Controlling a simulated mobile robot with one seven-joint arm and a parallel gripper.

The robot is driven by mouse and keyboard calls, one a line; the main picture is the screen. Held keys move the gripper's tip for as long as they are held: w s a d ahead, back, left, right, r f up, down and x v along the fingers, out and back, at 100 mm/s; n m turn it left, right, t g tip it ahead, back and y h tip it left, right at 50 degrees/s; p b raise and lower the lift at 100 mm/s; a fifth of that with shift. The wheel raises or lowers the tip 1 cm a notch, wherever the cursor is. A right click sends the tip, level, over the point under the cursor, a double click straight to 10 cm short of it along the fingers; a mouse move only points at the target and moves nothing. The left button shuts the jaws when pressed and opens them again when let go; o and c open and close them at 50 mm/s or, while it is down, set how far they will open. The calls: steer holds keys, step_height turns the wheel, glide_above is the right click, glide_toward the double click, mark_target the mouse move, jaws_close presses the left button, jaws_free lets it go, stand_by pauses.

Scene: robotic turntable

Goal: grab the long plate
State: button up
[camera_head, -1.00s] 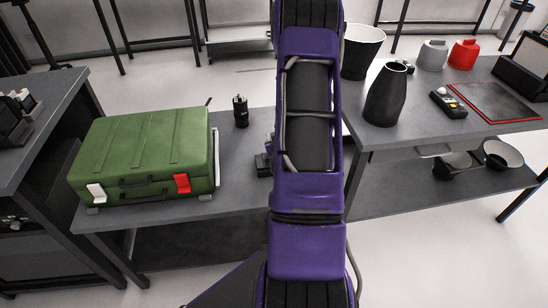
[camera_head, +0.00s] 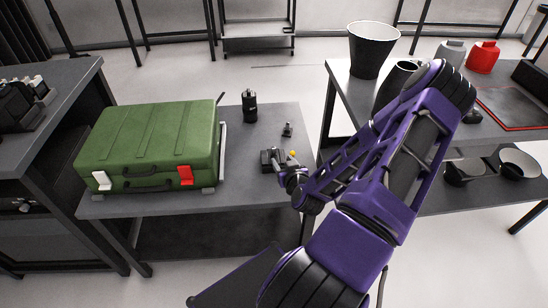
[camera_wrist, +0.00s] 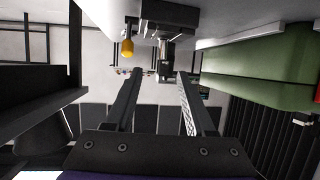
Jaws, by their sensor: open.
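A long, thin, light-grey strip (camera_head: 222,150) stands along the right side of the green case on the low table; it may be the long plate. A pale strip beside the case also shows in the wrist view (camera_wrist: 240,36), but I cannot tell if it is the same piece. My gripper (camera_wrist: 159,74) is open, with nothing between its fingers. A dark block (camera_wrist: 166,58) and a yellow knob (camera_wrist: 127,47) lie beyond the fingertips. In the head view my gripper (camera_head: 290,178) is low over the table's right part, right of the strip and apart from it, partly hidden by my wrist.
The green case (camera_head: 150,140) fills the table's left. A black bottle (camera_head: 249,106), a small dark part (camera_head: 287,130) and a dark block (camera_head: 270,160) stand on its right. A right-hand table holds a black bucket (camera_head: 372,50) and a red canister (camera_head: 483,57).

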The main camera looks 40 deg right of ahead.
mark_target(274, 150)
steer(key=x, duration=0.5)
steer(key=shift+w+d+f, duration=0.1)
steer(key=shift+w, duration=0.1)
steer(key=shift+b+x, duration=0.6)
steer(key=shift+x, duration=2.15)
steer(key=shift+w, duration=0.1)
jaws_close()
